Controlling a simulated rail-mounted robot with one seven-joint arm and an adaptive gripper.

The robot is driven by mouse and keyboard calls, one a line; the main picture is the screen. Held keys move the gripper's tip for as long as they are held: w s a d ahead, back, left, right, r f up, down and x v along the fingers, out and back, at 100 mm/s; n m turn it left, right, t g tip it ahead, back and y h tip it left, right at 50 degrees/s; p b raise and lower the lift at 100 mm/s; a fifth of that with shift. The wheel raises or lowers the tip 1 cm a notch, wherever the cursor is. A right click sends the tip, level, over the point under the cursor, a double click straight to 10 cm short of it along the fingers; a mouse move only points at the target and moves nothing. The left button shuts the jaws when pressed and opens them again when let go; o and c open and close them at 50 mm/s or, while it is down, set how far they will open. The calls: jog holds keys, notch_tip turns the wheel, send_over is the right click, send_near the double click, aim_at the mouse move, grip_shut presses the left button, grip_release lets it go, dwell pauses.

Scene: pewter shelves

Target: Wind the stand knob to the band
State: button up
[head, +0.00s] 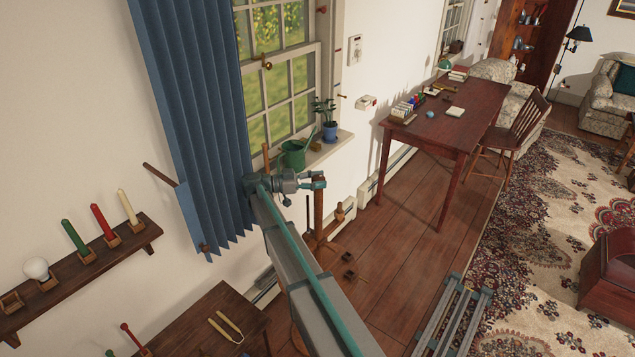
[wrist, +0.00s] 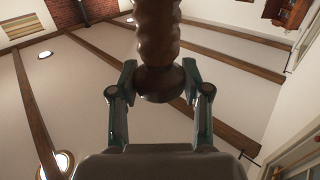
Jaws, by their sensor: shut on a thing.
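The wooden stand (head: 319,208) rises from the floor by the window, partly behind my arm. In the wrist view its turned brown knob (wrist: 159,83) sits between the two teal fingers of my gripper (wrist: 158,72), one finger on each side. My gripper is shut on it. A ribbed brown shaft (wrist: 157,30) continues above the knob. In the head view my gripper (head: 319,183) is at the upper part of the stand, and the knob is too small or hidden to make out. I cannot make out a band on the stand.
A blue curtain (head: 190,110) hangs close left of my gripper. The sill behind holds a green watering can (head: 294,154) and a potted plant (head: 329,128). A small table (head: 190,335) stands at lower left, a desk (head: 455,125) at right. Open floor (head: 405,235) lies right of the stand.

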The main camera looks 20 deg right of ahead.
jog(key=shift+s+g, duration=0.1)
jog(key=shift+g, duration=0.2)
jog(key=o, duration=1.2)
jog(key=shift+c, duration=0.2)
notch_tip(320, 180, up, 10)
jog(key=shift+f, duration=0.1)
